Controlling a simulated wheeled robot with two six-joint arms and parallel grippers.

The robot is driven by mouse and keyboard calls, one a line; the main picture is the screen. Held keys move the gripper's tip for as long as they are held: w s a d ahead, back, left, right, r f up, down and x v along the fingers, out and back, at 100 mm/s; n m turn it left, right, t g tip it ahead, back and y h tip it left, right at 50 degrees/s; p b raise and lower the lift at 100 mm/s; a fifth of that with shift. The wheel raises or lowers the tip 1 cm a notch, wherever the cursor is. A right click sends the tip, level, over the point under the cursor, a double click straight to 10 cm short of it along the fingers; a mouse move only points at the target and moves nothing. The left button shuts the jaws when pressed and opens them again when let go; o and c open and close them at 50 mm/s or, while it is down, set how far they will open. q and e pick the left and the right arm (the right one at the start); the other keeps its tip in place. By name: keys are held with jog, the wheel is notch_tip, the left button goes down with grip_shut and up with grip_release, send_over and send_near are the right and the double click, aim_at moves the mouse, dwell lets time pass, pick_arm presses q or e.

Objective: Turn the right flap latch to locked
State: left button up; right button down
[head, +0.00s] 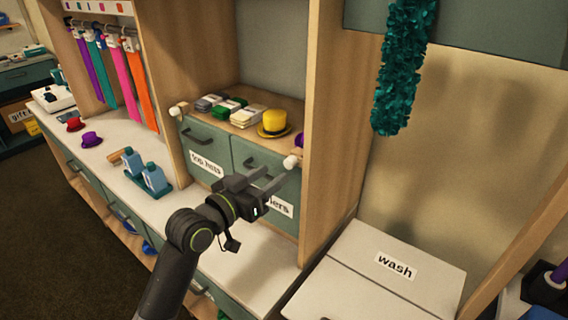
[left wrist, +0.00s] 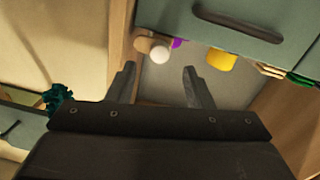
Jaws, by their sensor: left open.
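The right flap latch (head: 291,161) is a small wooden piece with a white round knob, on the upright post at the right of the cubby. It also shows in the left wrist view (left wrist: 159,53), just beyond and between my fingertips. My left gripper (head: 275,180) is open and empty, a little below and in front of the latch, apart from it. Its two dark fingers also show in the left wrist view (left wrist: 159,72). A similar left latch (head: 178,109) sits at the cubby's left post. My right gripper is in no view.
Green drawers, one labelled "top hats" (head: 206,164), lie behind my left gripper. A yellow hat (head: 274,123) and folded cloths stand above them. A white "wash" lid (head: 380,285) is at lower right. Blue bottles (head: 155,178) stand on the counter at left.

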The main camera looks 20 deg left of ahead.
aim_at(287, 164)
pick_arm(q)
jog(key=shift+p+x, duration=0.4)
jog(key=shift+x, duration=2.35)
jog(key=c, duration=1)
